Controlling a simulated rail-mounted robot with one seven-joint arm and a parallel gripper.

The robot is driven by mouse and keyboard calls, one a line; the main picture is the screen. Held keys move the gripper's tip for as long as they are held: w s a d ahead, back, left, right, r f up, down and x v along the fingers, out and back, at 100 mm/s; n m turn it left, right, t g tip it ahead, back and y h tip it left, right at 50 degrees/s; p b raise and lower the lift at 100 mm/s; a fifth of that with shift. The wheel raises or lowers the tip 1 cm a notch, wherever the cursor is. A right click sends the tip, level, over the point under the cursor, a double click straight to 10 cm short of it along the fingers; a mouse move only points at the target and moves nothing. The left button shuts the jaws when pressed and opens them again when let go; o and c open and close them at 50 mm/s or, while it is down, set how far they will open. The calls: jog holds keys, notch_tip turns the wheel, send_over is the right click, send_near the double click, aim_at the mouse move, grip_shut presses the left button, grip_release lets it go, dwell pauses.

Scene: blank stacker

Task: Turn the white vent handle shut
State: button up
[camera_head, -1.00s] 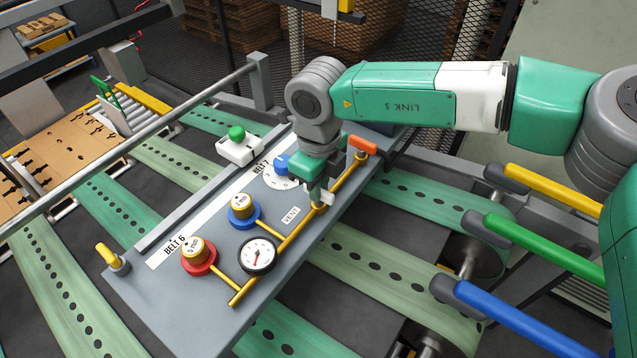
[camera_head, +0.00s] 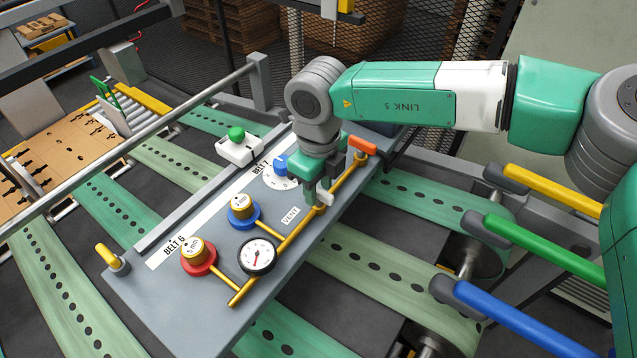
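The white vent handle (camera_head: 326,198) is a small white piece on the yellow pipe (camera_head: 290,237), beside the "VENT" label on the grey panel. It is partly hidden by my gripper (camera_head: 315,203). My gripper points down from the wrist, right at the handle, with its fingers around or against it. I cannot tell whether the fingers are closed on the handle. The exact angle of the handle is hard to read at this size.
An orange handle (camera_head: 362,146) is at the pipe's upper end. A pressure gauge (camera_head: 257,257), a blue-based knob (camera_head: 242,210), a red-based knob (camera_head: 198,257) and a blue dial (camera_head: 281,166) stand on the panel. A green button (camera_head: 236,133) sits on a white box behind.

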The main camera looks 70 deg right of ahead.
aim_at(319, 189)
notch_tip(319, 189, up, 8)
jog(key=shift+f, duration=0.1)
dwell(0.7)
